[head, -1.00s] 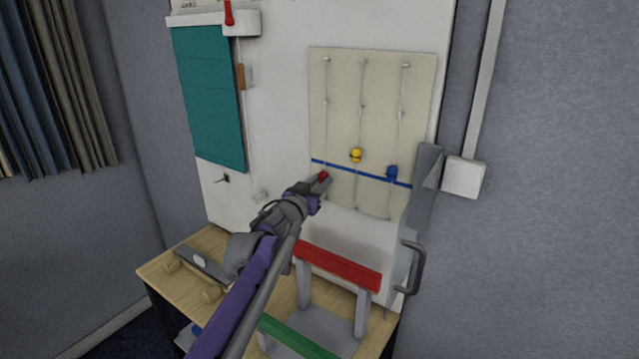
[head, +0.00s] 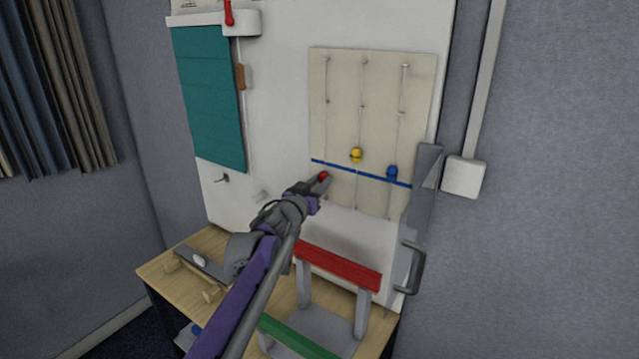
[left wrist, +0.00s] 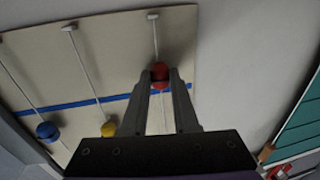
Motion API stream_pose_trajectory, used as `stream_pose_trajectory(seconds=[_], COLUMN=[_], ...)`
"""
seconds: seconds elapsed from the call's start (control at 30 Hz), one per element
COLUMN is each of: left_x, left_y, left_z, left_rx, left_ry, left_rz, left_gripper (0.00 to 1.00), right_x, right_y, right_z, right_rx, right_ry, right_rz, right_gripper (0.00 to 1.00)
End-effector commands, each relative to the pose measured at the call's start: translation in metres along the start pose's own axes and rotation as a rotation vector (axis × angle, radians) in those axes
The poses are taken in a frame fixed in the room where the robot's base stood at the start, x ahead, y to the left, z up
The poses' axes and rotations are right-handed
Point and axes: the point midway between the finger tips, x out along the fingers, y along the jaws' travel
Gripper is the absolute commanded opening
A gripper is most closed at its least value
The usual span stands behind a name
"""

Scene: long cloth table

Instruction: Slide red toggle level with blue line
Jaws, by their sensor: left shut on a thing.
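The red toggle (head: 323,176) hangs on the left cord of the cream board (head: 345,75). My left gripper (head: 320,181) is shut on it; the left wrist view shows the red toggle (left wrist: 159,73) between the two fingertips (left wrist: 160,80). The blue line (head: 346,170) crosses the board. In the head view the toggle sits slightly below the line; in the left wrist view it is close to the line (left wrist: 112,97). The yellow toggle (head: 356,155) is above the line on the middle cord. My right gripper is not in view.
A red bar (head: 338,265) on grey posts stands on the wooden table (head: 160,268) below the board. A grey handle (head: 413,268) is at the right. A teal blind (head: 208,95) hangs at the left. The wall in front of the board's lower edge is clear.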

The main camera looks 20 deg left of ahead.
Motion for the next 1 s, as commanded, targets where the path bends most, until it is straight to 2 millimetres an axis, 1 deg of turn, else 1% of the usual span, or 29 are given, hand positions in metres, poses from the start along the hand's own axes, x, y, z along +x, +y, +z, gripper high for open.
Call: stream_pose_trajectory(seconds=[0.4, 0.47, 0.63, 0.7, 0.93, 0.97, 1.0], left_x=[0.0, 0.0, 0.0, 0.0, 0.0, 0.0, 0.0], left_y=[0.0, 0.0, 0.0, 0.0, 0.0, 0.0, 0.0], left_z=[-0.001, -0.004, -0.029, -0.035, -0.034, -0.033, -0.033], left_rx=[0.0, 0.0, 0.0, 0.0, 0.0, 0.0, 0.0], left_ry=[0.0, 0.0, 0.001, 0.001, 0.0, 0.0, 0.0], left_rz=[0.0, 0.0, 0.0, 0.0, 0.0, 0.0, 0.0], left_gripper=[0.0, 0.0, 0.0, 0.0, 0.0, 0.3, 0.37], right_x=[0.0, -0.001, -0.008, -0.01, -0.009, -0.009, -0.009], right_y=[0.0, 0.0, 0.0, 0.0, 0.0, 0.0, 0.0], right_z=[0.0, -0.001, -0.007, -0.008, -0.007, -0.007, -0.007], right_rx=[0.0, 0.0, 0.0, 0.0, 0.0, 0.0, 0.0], right_ry=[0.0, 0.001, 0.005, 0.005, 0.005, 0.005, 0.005], right_rz=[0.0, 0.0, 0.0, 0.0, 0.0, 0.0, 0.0], right_gripper=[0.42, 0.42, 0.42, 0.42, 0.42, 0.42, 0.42])
